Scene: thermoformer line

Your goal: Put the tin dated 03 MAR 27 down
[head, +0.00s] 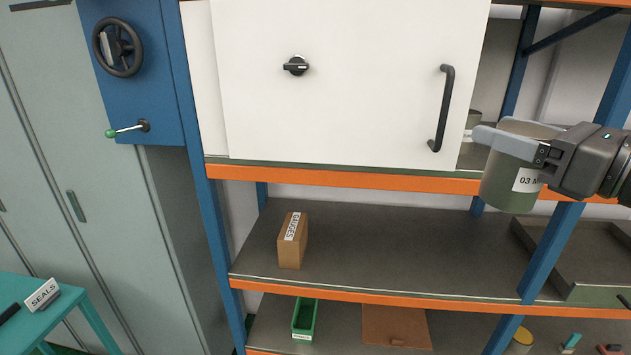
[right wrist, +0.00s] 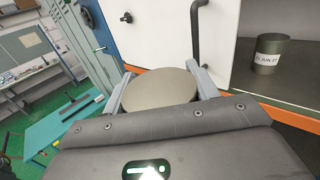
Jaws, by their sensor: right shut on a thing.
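The tin (head: 503,187) is a grey-green cylinder with a white label, of which "03 M" shows before my gripper covers the rest. My right gripper (head: 508,142) is shut around its upper part and holds it upright in the air, in front of the shelf unit at the right. In the right wrist view the tin's round lid (right wrist: 160,90) sits between the two fingers (right wrist: 158,76). My left gripper is in neither view.
A second tin (right wrist: 269,56), its label reading JUN 27, stands on the upper shelf beside the white door (head: 350,80). The middle shelf (head: 400,240) holds a cardboard box (head: 291,245) at left; its middle is clear. A grey tray (head: 600,292) lies right, past a blue post.

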